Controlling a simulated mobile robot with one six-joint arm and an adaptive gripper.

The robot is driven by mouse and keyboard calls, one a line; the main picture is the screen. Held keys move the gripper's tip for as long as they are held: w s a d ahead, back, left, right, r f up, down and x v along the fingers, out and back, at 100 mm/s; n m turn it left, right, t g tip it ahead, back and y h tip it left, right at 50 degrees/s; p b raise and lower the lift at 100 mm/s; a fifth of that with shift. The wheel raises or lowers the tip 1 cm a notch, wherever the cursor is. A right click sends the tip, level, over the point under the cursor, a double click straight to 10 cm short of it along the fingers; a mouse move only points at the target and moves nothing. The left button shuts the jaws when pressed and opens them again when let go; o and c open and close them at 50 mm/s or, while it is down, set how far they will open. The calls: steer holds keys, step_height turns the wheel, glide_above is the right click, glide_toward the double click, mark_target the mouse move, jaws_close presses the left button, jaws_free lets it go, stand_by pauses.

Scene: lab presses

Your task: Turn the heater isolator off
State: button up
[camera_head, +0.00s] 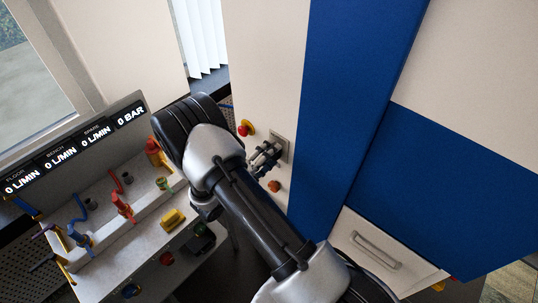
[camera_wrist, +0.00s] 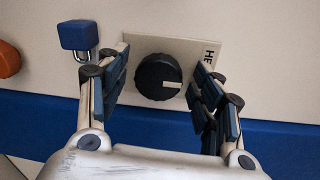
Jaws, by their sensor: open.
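The heater isolator is a black round knob (camera_wrist: 158,77) with a white pointer mark, on a beige plate (camera_wrist: 188,47) whose printed label starts "HE"; the rest is hidden by a finger. The mark points right and slightly down in the wrist view. In the head view the plate (camera_head: 284,141) sits on the pale cabinet face, and the knob is hidden behind my gripper. My gripper (camera_wrist: 160,88) is open, with one finger on each side of the knob. I see gaps between both fingers and the knob, but cannot tell the depth between them.
A blue padlock (camera_wrist: 79,35) hangs just left of the plate, close to the left finger. An orange knob (camera_wrist: 8,60) is farther left. A red and yellow button (camera_head: 245,128) is on the cabinet. A bench with gauges (camera_head: 72,150) and colored valves stands at left.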

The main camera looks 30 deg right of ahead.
steer(key=v, duration=1.2)
stand_by(0.4)
steer(key=s+d+r+m+g+y+b, duration=0.2)
steer(key=s+r+m+g+y+b, duration=0.15)
steer(key=s+m, duration=0.45)
steer(key=s+d+r+m+g+y+b, duration=0.3)
steer(key=s+m+g+y+b, duration=0.15)
steer(key=m, duration=0.85)
steer(key=s+a+m+t+y+b, duration=0.7)
steer(key=s+a+m+y+b, duration=0.1)
steer(key=m, duration=0.9)
steer(key=shift+s+b, duration=0.7)
steer(key=shift+s, duration=0.15)
